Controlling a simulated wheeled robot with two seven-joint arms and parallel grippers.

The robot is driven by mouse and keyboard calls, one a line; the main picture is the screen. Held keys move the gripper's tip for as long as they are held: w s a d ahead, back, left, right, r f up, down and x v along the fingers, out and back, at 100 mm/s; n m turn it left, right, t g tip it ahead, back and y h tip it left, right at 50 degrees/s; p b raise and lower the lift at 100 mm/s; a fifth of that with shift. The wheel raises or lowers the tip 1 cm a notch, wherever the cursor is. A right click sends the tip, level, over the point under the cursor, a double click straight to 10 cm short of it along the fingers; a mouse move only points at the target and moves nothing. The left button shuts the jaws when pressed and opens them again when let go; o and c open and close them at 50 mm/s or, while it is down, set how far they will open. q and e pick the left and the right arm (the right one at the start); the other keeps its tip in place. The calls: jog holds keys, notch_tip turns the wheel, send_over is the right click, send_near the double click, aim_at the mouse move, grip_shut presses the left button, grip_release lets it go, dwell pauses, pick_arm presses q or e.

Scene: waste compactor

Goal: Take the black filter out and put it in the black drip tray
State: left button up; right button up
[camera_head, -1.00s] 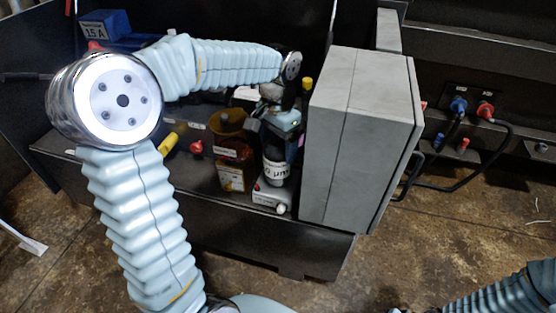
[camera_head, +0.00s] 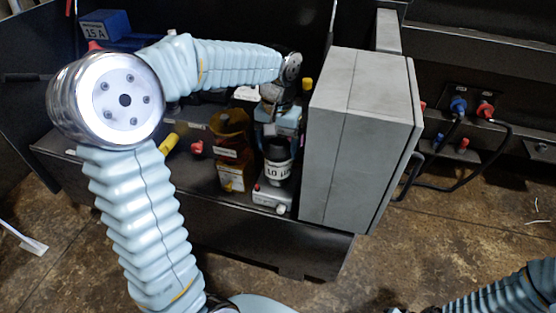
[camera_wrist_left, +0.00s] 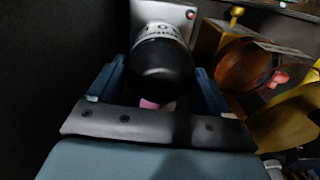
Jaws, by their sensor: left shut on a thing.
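The black filter (camera_head: 276,149) is a dark round-ended cylinder with a white label reading 10 µm. It stands above a small grey block (camera_head: 271,197) beside the big grey box. My left gripper (camera_head: 282,122) is above and behind it, with its blue fingers shut on the filter. In the left wrist view, the filter's black end (camera_wrist_left: 163,68) sits between the two fingers of the left gripper (camera_wrist_left: 157,88). Whether it is still joined to its seat is hidden. I cannot make out the black drip tray. My right gripper is not clearly in view.
A large grey box (camera_head: 363,140) stands close on the right of the filter. An amber bowl unit (camera_head: 232,150) stands close on the left. Red (camera_head: 197,147) and yellow (camera_head: 168,143) parts lie further left. The dark shelf's front edge is below.

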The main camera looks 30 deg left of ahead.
pick_arm(q)
jog(key=n, duration=0.4)
jog(key=shift+n, duration=0.5)
